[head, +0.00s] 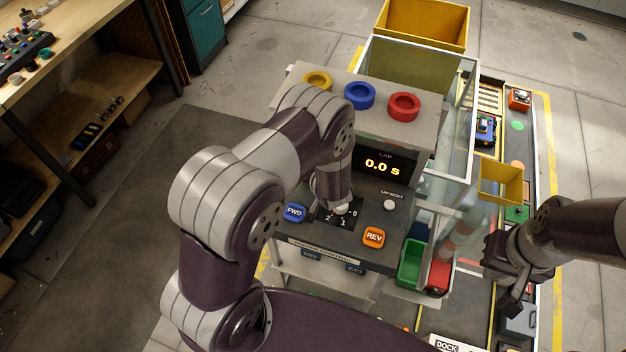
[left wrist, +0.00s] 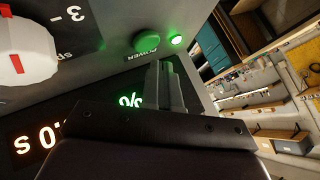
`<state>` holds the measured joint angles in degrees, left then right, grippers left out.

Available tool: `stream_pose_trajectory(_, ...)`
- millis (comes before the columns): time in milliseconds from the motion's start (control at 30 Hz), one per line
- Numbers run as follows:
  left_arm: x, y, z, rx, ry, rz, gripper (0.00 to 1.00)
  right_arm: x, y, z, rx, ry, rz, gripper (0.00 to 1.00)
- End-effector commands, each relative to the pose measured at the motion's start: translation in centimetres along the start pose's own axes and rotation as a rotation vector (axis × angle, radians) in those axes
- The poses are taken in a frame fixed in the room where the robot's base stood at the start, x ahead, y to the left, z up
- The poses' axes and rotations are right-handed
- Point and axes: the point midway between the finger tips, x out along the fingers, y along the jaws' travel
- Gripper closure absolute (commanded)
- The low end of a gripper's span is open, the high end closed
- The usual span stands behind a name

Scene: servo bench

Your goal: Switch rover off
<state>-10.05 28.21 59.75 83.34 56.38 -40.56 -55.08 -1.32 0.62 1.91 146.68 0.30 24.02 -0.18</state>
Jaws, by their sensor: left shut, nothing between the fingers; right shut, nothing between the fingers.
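A control console (head: 400,240) stands in the middle of the head view, with blue FWD (head: 294,213) and orange REV (head: 374,237) buttons. My left arm covers part of it and hides my left gripper there. In the left wrist view the left gripper (left wrist: 163,75) is shut and empty, its tips close to the green POWER button (left wrist: 147,40). I cannot tell whether they touch. A green lamp (left wrist: 176,40) beside the button is lit. A small blue vehicle (head: 484,130), perhaps the rover, is on the track at right. My right gripper (head: 511,296) is shut and empty, right of the console.
A white dial with a red mark (left wrist: 25,55) is on the panel. The lap display (head: 382,166) reads 0.0 s. Yellow, blue and red rings (head: 404,106) sit on the console top. Clear panels, a yellow bin (head: 500,181) and green and red bins (head: 411,264) stand right of it.

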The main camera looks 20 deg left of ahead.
Motion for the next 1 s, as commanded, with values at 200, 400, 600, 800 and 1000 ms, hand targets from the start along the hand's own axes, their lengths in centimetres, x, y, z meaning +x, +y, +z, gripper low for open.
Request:
stream_pose_trajectory(200, 0.64, 0.46, 0.50, 0.001, -0.001, 0.000, 1.00, 0.51, 0.00, 0.06, 0.000, 0.000, 0.000, 1.00)
stream_pose_trajectory(400, 0.58, 0.41, 0.44, 0.000, 0.000, 0.000, 1.00, 0.43, 0.00, 0.05, 0.000, 0.000, 0.000, 1.00)
stream_pose_trajectory(600, 0.67, 0.48, 0.50, 0.000, 0.000, 0.000, 1.00, 0.52, 0.00, 0.06, 0.000, 0.000, 0.000, 1.00)
stream_pose_trajectory(800, 0.84, 0.60, 0.62, 0.000, 0.000, 0.000, 1.00, 0.69, 0.00, 0.08, 0.000, 0.000, 0.000, 1.00)
stream_pose_trajectory(1000, 1.01, 0.72, 0.74, 0.000, 0.000, 0.000, 1.00, 0.84, 0.00, 0.10, 0.000, 0.000, 0.000, 1.00)
